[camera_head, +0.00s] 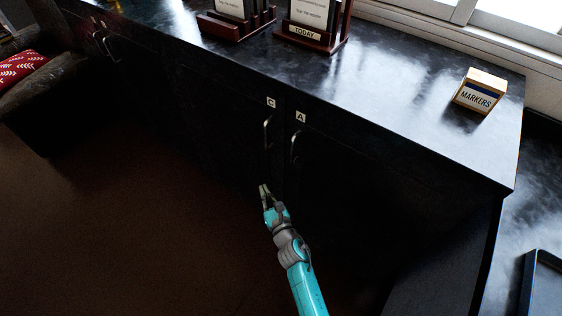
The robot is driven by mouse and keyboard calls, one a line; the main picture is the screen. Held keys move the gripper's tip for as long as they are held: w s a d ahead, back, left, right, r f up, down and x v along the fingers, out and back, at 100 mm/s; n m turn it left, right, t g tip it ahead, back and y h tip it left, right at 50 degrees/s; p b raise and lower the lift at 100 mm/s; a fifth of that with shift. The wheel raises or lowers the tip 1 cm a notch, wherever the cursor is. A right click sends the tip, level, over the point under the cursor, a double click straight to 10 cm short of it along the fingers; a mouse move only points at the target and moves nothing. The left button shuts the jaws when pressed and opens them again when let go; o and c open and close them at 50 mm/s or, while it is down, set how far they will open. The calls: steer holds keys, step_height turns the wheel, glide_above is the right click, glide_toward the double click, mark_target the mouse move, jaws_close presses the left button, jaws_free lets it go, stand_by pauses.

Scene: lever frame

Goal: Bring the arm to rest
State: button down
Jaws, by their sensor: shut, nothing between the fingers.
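My gripper (264,188) is at the end of my teal and grey arm, which reaches up from the bottom of the view. It is shut and empty. It is in front of the dark cabinet, just below the handle (267,132) of the door marked C (270,102). I cannot tell how far the fingertips are from the door face. The door marked A (301,117), with its own handle (294,147), is just to the right. Both doors look closed.
The glossy black cabinet top (400,90) holds a MARKERS box (480,91) and two wooden holders, one labelled TODAY (304,32). A sofa with a red cushion (20,67) is at the left. A dark tray (543,285) is at lower right. Brown floor (110,230) is clear at left.

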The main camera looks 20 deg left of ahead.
steer(key=s+d+f+m+t+h, duration=0.15)
steer(key=s+d+m+h, duration=0.45)
steer(key=s+d+m, duration=1.7)
steer(key=s+d+r+m+h, duration=0.2)
steer(key=s+d+r+m, duration=0.5)
steer(key=s+r+m, duration=0.2)
steer(key=s+d+r+m+h, duration=0.3)
steer(key=s+d+r+m, duration=0.4)
steer(key=m, duration=0.5)
steer(key=s+r, duration=0.2)
steer(key=s, duration=0.1)
steer(key=shift+s+r+h, duration=0.2)
steer(key=shift+s+h, duration=0.1)
steer(key=shift+s, duration=0.05)
steer(key=shift+g, duration=0.25)
